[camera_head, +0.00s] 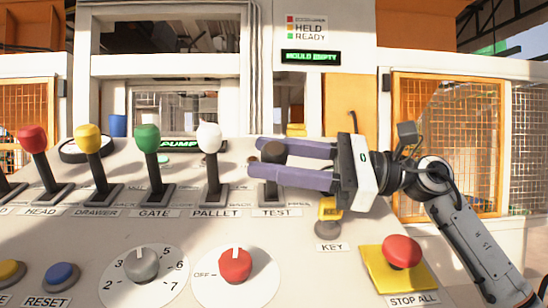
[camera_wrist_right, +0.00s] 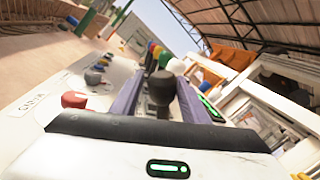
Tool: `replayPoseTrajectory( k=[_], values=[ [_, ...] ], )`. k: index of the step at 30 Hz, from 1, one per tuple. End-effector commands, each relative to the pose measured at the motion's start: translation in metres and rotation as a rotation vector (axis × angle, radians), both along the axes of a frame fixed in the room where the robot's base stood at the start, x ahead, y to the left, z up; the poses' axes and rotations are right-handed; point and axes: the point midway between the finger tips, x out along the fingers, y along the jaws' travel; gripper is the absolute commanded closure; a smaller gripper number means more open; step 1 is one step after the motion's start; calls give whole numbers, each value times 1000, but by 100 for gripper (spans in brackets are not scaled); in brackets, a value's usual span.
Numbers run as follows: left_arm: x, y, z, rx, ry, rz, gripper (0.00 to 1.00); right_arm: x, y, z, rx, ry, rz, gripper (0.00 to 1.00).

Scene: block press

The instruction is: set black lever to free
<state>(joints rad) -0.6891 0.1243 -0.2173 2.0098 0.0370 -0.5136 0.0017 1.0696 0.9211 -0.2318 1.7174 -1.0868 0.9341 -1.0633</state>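The black lever (camera_head: 273,152) stands over the TEST label on the sloped panel, at the right end of the lever row. Its knob looks about upright; the finger in front hides part of its shaft. My right gripper (camera_head: 253,157) reaches in from the right, with its purple fingers on either side of the black knob. In the right wrist view the black knob (camera_wrist_right: 161,88) sits between the two fingers (camera_wrist_right: 160,78), with some gap showing, so they look open. The lever's position words are too small or covered to read. My left gripper is out of view.
The white-knobbed PALLET lever (camera_head: 209,138) stands just left of the fingertips, with the green GATE lever (camera_head: 147,139) beyond. Below my gripper are the yellow KEY switch (camera_head: 330,210) and the red STOP ALL button (camera_head: 401,251). A red rotary knob (camera_head: 235,266) lies lower. A display reads MOULD EMPTY (camera_head: 311,58).

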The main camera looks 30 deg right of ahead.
Motion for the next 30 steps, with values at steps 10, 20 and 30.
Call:
replayPoseTrajectory(
  k=[10, 20, 30],
  values=[
    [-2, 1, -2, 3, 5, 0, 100, 0, -2, 0, 4, 1, -2, 50],
    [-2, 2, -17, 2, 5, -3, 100, -23, -44, -10, 4, 3, -7, 50],
    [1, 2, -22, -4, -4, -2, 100, -48, -85, -15, 3, 2, -3, 50]
  ],
)
